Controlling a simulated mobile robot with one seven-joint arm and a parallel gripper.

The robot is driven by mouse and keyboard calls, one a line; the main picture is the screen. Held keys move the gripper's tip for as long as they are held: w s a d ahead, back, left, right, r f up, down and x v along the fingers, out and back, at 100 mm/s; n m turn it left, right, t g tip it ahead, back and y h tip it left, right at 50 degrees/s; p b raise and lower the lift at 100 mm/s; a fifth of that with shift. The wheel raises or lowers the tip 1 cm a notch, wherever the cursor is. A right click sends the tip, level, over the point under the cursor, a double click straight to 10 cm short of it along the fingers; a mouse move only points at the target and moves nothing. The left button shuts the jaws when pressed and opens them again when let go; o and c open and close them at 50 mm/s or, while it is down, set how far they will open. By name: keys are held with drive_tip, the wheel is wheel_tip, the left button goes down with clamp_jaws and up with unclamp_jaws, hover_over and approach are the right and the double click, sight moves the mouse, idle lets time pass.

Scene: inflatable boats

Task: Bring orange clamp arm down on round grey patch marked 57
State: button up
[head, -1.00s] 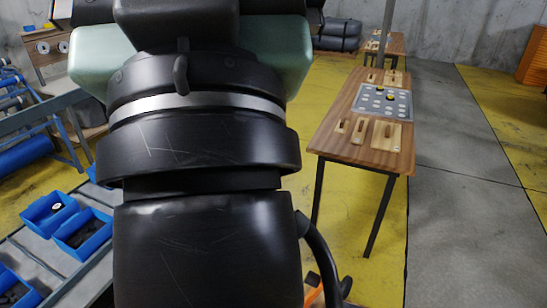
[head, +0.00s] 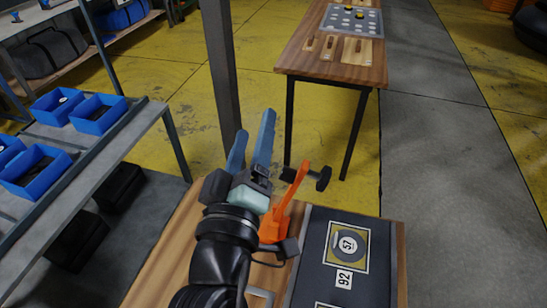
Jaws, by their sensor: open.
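The orange clamp (head: 273,225) stands on the near wooden bench, at the left edge of a dark panel (head: 311,265). Its orange arm (head: 296,188) is raised and leans up to the right, with a black spindle and pad (head: 321,179) at its upper end. The round grey patch marked 57 (head: 358,246) lies on the panel inside a yellow square with a white border, right of the clamp; nothing covers it. My gripper (head: 254,128) has two blue fingers spread apart and empty. In the picture it is just left of the clamp arm; the depth gap is unclear.
A label 92 (head: 344,278) lies below the patch. A dark post (head: 221,75) rises behind my gripper. Blue bins (head: 98,113) stand on a rack at left. A second wooden table (head: 333,67) with a dotted board is farther back. Grey floor at right is clear.

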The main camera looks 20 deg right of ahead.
drive_tip(key=s+d+f+n+g+h+b, duration=0.1)
drive_tip(key=s+f+n, duration=0.1)
drive_tip(key=f, duration=0.6)
drive_tip(key=s+d+f+n+g+b, duration=0.1)
drive_tip(key=s+f+n+b, duration=0.1)
drive_tip(key=f, duration=0.5)
drive_tip(key=p, duration=0.3)
hover_over(291, 197)
drive_tip(key=w+d, duration=0.1)
drive_tip(key=w, duration=0.4)
drive_tip(key=shift+s+d, duration=0.1)
drive_tip(key=shift+s, duration=0.15)
clamp_jaws()
